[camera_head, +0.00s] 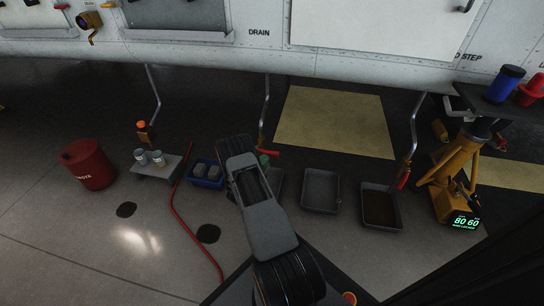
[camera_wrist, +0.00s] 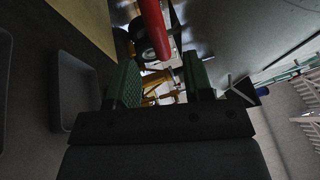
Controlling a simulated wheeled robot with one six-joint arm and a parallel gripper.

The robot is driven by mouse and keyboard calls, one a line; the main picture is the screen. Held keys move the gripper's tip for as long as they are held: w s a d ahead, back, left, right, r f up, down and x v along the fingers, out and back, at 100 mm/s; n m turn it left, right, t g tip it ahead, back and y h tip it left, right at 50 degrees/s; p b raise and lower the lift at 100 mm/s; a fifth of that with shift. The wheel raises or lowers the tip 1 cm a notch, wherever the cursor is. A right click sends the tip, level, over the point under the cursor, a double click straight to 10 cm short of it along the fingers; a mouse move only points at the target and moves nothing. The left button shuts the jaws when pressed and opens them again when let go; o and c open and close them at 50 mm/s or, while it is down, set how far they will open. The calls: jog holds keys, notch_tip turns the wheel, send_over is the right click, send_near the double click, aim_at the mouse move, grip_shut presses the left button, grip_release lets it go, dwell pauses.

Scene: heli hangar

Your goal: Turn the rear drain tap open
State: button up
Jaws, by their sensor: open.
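Three thin drain pipes hang from the aircraft belly in the head view. The middle pipe (camera_head: 265,105) ends in a red lever handle (camera_head: 269,152). The right pipe (camera_head: 413,125) also has a red handle (camera_head: 403,180), and the left pipe (camera_head: 153,90) has an orange-topped fitting (camera_head: 142,126). I cannot tell which tap is the rear one. My gripper (camera_head: 264,160) is by the middle tap, mostly hidden by my arm. In the wrist view my gripper (camera_wrist: 162,82) is open, with green pads, and a red bar (camera_wrist: 153,28) shows between and above the fingers, not gripped.
Grey trays (camera_head: 320,209) (camera_head: 381,225) lie on the floor below. A red bucket (camera_head: 88,170), a blue bin (camera_head: 207,182), a platform with cans (camera_head: 150,170) and a red hose (camera_head: 190,230) are left. A yellow jack (camera_head: 460,165) stands right.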

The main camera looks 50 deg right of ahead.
aim_at(271, 153)
jog(key=shift+b+x, duration=0.7)
jog(key=shift+x, duration=2.25)
grip_shut()
